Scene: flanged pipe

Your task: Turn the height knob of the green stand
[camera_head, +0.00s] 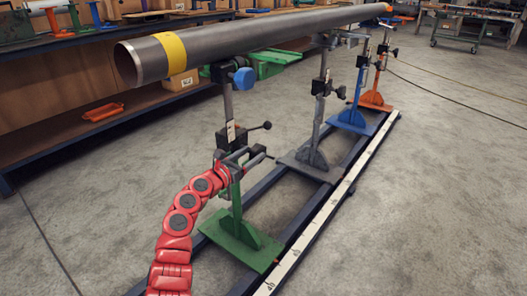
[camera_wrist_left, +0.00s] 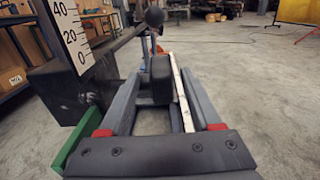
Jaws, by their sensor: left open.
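The green stand (camera_head: 238,238) is nearest in the head view, with a grey upright post and a black clamp under a small scale. A black ball-ended knob (camera_head: 267,125) sticks out to the right of the clamp. It also shows at the top of the left wrist view (camera_wrist_left: 155,17), on a rod beyond the fingertips. My left gripper (camera_head: 250,158) is open beside the post, just below the knob and apart from it. In the left wrist view a dark block (camera_wrist_left: 160,80) shows between the fingers; I cannot tell what it belongs to.
A steel pipe (camera_head: 240,36) with a yellow band lies across the stands. A blue knob (camera_head: 245,78) sits near its near end. Grey, blue and orange stands follow behind on the rail base (camera_head: 325,212).

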